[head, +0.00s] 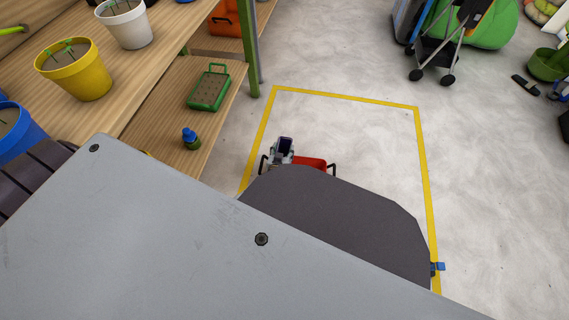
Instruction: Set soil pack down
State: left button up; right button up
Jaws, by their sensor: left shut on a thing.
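My left gripper (283,148) shows in the middle of the head view, above the floor inside the yellow outline. It is shut on a red tray-like thing (312,163) with a black handle at each side. Only the far edge of this thing shows; the rest is hidden behind my own body. I cannot tell for certain that it is the soil pack, or whether it touches the floor. My right gripper is not seen.
A yellow line (345,97) outlines mostly bare floor. A wooden shelf at left holds a green tray (208,92), a blue-capped bottle (191,140) and an orange tray (224,22). Pots, one yellow (78,75), stand above. A black cart (440,45) stands top right.

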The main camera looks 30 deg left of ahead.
pick_arm(q)
jog(key=shift+f+b, duration=0.8)
jog(key=shift+f, duration=1.05)
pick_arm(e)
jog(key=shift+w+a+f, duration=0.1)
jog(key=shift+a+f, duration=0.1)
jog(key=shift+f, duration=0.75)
pick_arm(q)
jog(key=shift+f+b, duration=1.05)
jog(key=shift+f, duration=0.8)
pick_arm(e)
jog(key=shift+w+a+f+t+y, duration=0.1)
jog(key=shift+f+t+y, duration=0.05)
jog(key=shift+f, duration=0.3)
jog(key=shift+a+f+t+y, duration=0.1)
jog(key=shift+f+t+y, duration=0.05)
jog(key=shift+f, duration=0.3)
pick_arm(q)
jog(key=o, duration=1.7)
jog(key=shift+f, duration=0.1)
jog(key=shift+c, duration=0.2)
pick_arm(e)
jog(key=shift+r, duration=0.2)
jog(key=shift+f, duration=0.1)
